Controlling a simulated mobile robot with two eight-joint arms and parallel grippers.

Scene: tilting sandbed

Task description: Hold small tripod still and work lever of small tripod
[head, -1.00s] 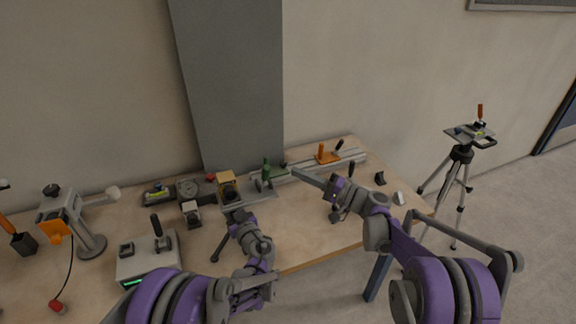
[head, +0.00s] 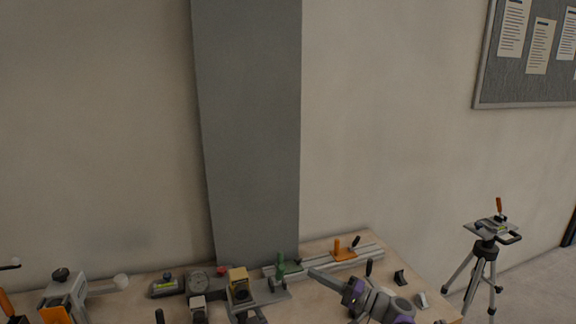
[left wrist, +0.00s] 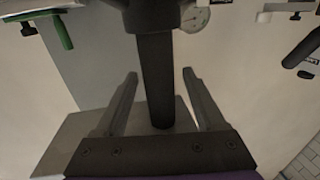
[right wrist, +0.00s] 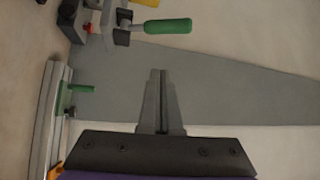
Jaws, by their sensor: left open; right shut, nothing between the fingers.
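The small tripod (head: 239,288) stands on the bench, with a yellow and dark block on top; its lower part is cut off by the bottom edge. In the left wrist view a dark upright post (left wrist: 155,75), apparently part of the tripod, shows between the fingers of my left gripper (left wrist: 160,74), which is open. I cannot tell whether either finger touches it. A green-handled lever (right wrist: 167,26) on a dark mechanism, apparently the tripod's, lies ahead of my right gripper (right wrist: 158,74). The right gripper is shut, empty and apart from it; in the head view (head: 312,272) it points left.
A metal rail (head: 345,258) with an orange clamp lies behind my right gripper. A large tripod (head: 485,260) stands on the floor beyond the bench.

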